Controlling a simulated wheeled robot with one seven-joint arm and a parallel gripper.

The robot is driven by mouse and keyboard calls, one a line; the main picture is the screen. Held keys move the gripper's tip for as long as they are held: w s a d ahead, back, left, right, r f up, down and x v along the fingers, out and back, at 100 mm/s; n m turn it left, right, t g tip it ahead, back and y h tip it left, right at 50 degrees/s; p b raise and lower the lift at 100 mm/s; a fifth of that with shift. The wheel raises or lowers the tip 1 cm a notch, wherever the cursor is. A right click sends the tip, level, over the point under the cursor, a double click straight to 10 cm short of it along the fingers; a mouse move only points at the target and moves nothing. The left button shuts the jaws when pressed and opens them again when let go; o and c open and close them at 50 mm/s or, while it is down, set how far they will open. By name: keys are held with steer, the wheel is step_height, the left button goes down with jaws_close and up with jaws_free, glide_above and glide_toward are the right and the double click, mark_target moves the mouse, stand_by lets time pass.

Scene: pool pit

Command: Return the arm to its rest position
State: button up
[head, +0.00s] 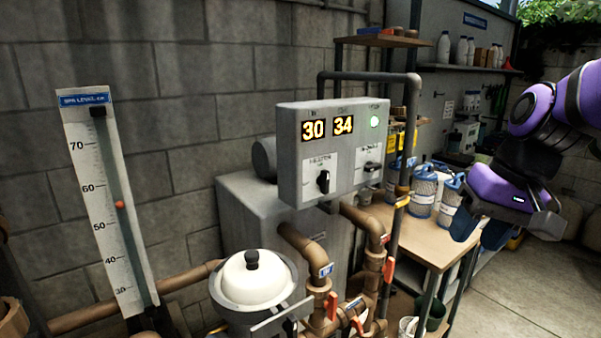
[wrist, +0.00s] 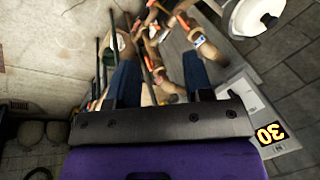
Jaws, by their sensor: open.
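My gripper (head: 484,236) is at the right of the head view, on a purple arm that comes in from the right edge. Its dark blue fingers point down and stand apart. Nothing is between them. In the head view it appears in front of the workbench's right end. In the wrist view the two blue fingers of my gripper (wrist: 158,78) are spread, with pipes and the bench area beyond them.
A grey control box (head: 333,150) shows 30 and 34 with a green light. Below are brown pipes with orange-red valve handles (head: 331,305) and a white-lidded filter (head: 252,277). A wooden bench (head: 425,240) holds blue-and-white canisters (head: 423,192). Floor (head: 520,290) at right is clear.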

steer(key=s+d+r+t+h, duration=0.3)
steer(key=s+d+r, duration=0.1)
steer(key=s, duration=0.5)
steer(key=shift+s+d+n+t, duration=0.2)
steer(key=shift+n+t, duration=0.1)
steer(key=shift+n, duration=0.1)
steer(key=shift+r, duration=0.1)
stand_by(6.6)
